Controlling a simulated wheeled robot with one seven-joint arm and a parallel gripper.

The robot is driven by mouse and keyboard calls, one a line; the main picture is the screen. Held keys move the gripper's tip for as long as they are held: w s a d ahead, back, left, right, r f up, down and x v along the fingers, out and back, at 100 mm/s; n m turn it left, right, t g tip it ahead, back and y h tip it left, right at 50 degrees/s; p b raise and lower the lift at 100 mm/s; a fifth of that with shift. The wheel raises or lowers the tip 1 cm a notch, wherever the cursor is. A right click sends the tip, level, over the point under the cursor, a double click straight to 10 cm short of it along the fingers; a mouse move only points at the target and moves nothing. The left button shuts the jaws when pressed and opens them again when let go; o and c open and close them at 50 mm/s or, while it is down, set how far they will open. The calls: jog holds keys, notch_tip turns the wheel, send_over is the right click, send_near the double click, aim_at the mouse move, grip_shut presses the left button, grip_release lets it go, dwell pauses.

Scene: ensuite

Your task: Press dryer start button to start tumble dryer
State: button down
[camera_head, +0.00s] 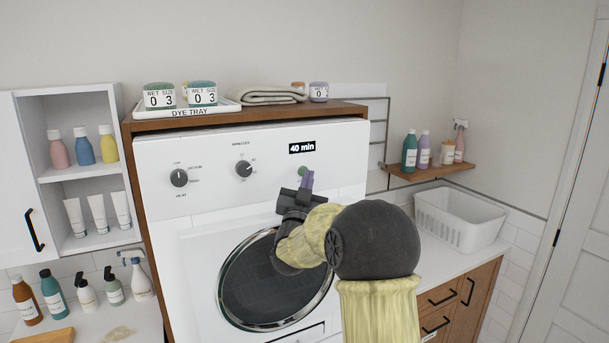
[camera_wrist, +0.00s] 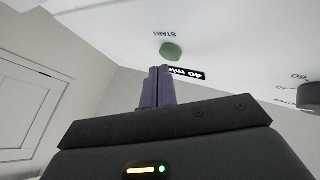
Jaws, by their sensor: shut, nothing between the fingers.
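The white tumble dryer (camera_head: 220,150) stands in a wooden surround, with a round dark glass door (camera_head: 265,285). Its panel has a green start button (camera_head: 303,171), a black "40 min" display (camera_head: 302,147) and two dark knobs. My gripper (camera_head: 308,180) has its purple fingers shut and empty, right at the button in the head view, partly covering it. In the wrist view the green button (camera_wrist: 171,50) sits just beyond the fingertips (camera_wrist: 157,70), under the upside-down word START. A small gap shows there; I cannot tell whether they touch.
A dye tray (camera_head: 190,110) with jars and a folded towel (camera_head: 268,95) lie on top of the surround. Shelves with bottles (camera_head: 82,148) stand at left. A white basket (camera_head: 458,220) sits on the right counter under a small bottle shelf (camera_head: 430,172).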

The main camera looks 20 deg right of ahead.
jog(key=shift+w, duration=0.6)
dwell(0.9)
jog(key=shift+b, duration=0.3)
jog(key=shift+s+b, duration=0.8)
jog(key=shift+s, duration=0.15)
jog(key=shift+f, duration=0.1)
jog(key=s+b, duration=0.5)
jog(key=s, duration=0.1)
jog(key=shift+d, duration=0.15)
